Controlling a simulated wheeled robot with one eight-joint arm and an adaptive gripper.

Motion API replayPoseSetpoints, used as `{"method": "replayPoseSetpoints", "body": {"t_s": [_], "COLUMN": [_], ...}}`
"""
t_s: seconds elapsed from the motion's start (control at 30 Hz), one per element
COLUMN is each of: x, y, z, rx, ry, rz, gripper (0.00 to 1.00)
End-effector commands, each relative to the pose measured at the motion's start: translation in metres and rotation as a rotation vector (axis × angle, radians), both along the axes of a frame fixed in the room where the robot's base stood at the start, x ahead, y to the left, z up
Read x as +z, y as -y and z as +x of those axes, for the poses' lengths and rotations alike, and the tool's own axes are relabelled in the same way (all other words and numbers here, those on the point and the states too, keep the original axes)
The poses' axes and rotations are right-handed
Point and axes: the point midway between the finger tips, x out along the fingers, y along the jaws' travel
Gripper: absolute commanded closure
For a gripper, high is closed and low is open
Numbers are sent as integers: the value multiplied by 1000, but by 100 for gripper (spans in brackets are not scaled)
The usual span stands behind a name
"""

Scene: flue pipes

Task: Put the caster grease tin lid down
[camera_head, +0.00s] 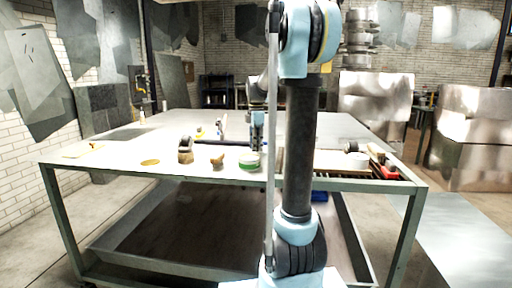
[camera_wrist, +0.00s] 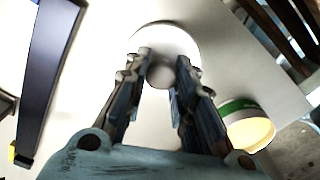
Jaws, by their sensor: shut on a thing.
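My gripper (camera_wrist: 162,72) is shut on the caster grease tin lid (camera_wrist: 168,34), a round pale disc showing beyond the fingertips with a grey round part between them. Whether the lid touches the tabletop I cannot tell. In the head view my gripper (camera_head: 257,138) points down over the workbench, and the lid cannot be made out. An open tin (camera_wrist: 247,125) with a green band and cream-coloured contents stands to the right of the fingers in the wrist view. The tin also shows near the bench's front edge in the head view (camera_head: 249,163).
The workbench (camera_head: 330,134) has a caster (camera_head: 186,152), a small brown piece (camera_head: 217,163) and a flat brass-coloured disc (camera_head: 150,162) left of the tin. A red-edged tray (camera_head: 385,168) is at the right.

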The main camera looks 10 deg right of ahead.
Motion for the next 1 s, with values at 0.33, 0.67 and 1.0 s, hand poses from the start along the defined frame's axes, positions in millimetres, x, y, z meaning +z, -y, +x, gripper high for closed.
{"method": "replayPoseSetpoints", "body": {"t_s": [0.33,0.67,1.0], "x": [-4,-4,15], "y": [-1,-1,-1], "z": [0,0,0], "rx": [1,2,2], "ry": [0,0,0], "rz": [0,0,0], "gripper": [100,56,56]}}
